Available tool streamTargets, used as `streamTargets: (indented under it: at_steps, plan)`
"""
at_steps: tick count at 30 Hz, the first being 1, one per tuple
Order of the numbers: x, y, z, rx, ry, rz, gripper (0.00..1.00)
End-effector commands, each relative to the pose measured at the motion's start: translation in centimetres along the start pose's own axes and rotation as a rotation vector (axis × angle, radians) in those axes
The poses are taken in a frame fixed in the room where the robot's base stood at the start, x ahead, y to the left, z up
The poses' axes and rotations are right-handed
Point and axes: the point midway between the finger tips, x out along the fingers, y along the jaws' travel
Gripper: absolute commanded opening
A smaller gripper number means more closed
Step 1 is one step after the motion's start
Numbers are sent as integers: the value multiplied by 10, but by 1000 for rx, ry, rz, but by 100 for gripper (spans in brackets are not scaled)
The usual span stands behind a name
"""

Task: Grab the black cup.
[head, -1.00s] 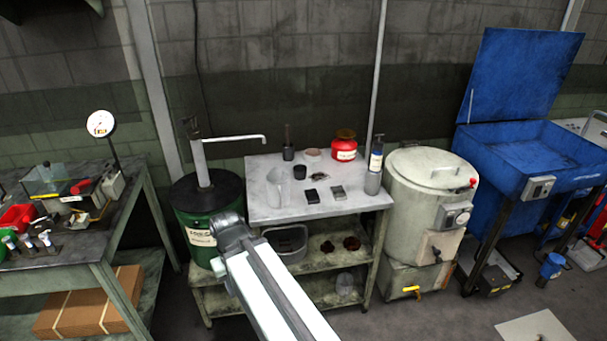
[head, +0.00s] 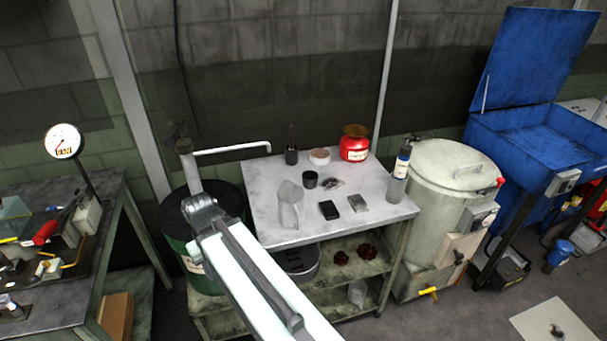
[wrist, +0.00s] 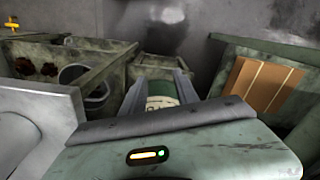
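A small black cup (head: 310,179) stands upright on the pale top of the metal cart (head: 262,190), behind a black block and right of a clear jug. My gripper is not clear in the head view, where my arm reaches up from the bottom beside the cart's left edge. In the wrist view my gripper (wrist: 160,84) has its two fingers apart with nothing held between them. The green drum (wrist: 162,92) shows beyond them. The cup is not seen in the wrist view.
Near the cup are a clear jug (head: 290,205), black block (head: 329,210), grey block (head: 358,203), dark bottle (head: 291,150), red container (head: 354,147) and grey spray bottle (head: 398,178). A round cream vessel (head: 440,190) stands right.

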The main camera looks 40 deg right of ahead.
Motion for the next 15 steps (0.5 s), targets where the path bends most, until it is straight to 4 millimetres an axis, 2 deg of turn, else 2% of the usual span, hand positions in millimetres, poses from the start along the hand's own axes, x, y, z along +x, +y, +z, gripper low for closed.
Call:
streamTargets:
  at_steps: [7,8,11,12,15]
  plan:
    - [0,0,0,0,0,0,36]
    - [0,0,0,0,0,0,39]
    - [0,0,0,32,1,-1,67]
    - [0,-6,0,68,3,-4,78]
    - [0,-20,-4,240,9,-48,79]
